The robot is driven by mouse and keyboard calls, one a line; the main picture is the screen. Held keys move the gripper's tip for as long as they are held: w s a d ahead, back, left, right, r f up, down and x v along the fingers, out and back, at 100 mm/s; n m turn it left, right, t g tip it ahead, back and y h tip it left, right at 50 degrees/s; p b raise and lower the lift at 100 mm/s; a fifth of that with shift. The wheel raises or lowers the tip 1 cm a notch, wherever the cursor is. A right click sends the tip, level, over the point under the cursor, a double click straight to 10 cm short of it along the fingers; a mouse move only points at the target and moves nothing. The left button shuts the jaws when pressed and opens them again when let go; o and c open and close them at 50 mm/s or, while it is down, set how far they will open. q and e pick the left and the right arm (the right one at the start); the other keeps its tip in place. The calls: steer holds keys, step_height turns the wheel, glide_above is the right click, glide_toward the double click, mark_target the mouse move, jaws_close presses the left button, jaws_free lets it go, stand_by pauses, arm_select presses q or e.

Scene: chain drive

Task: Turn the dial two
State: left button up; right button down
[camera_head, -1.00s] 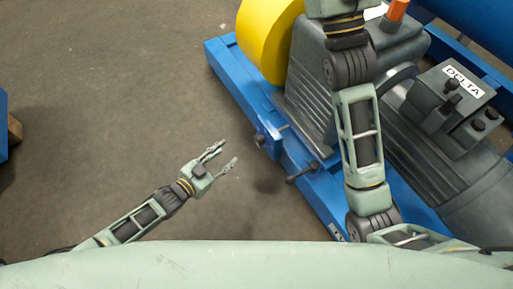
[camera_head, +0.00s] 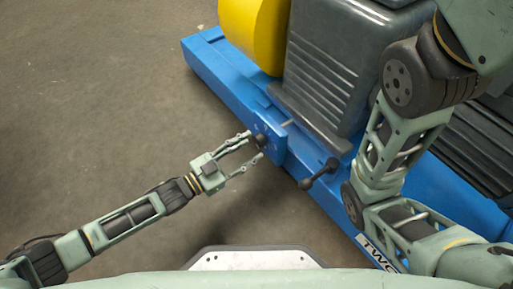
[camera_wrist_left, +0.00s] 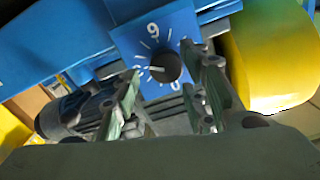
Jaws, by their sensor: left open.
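The dial (camera_head: 261,140) is a small black knob on a blue plate at the near side of the blue base. In the left wrist view the dial (camera_wrist_left: 165,67) shows a white pointer line, with white marks and numbers around it on the plate. My left gripper (camera_head: 253,146) is open, its fingertips at the dial in the head view. In the left wrist view the fingers (camera_wrist_left: 165,75) stand on either side of the dial; I cannot tell whether they touch it. My right arm comes in at the right, its gripper out of view.
The blue base (camera_head: 212,65) carries a yellow drum (camera_head: 250,30) and a grey ribbed housing (camera_head: 322,75). A black lever (camera_head: 320,174) sticks out right of the dial. A label reading "TWO" (camera_head: 373,249) is on the base's near end. The floor at left is clear.

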mark_target(257, 144)
arm_select(q)
steer(key=b+x, duration=0.1)
steer(key=x, duration=0.1)
steer(key=shift+w+d+f, duration=0.15)
steer(key=shift+d, duration=0.1)
steer(key=shift+w+d, duration=0.3)
steer(key=shift+d, duration=0.1)
